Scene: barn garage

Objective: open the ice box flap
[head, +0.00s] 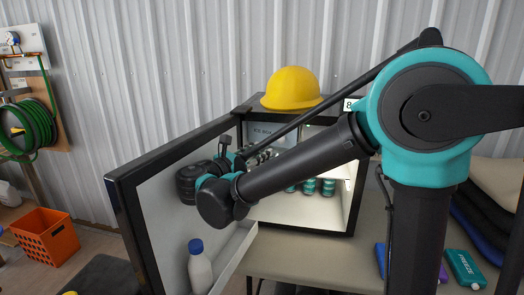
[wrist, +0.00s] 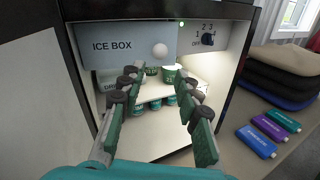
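The ice box flap (wrist: 112,50) is a pale grey panel lettered "ICE BOX" at the top of the small fridge's inside. It hangs upright and looks shut. A round white knob (wrist: 160,49) sits near its lower right. In the head view the flap (head: 262,131) shows behind my arm. My gripper (wrist: 158,74) is open and empty in the wrist view, its fingers spread below the knob and pointing into the fridge. I see no contact with the flap or knob. In the head view the fingers are small and partly hidden by my arm.
The fridge door (head: 150,190) stands wide open at left, with a bottle (head: 200,268) in its rack. Cups and teal cans (wrist: 152,110) stand inside below the flap. A dial panel (wrist: 208,38) is right of it. A yellow hard hat (head: 291,89) sits on top.

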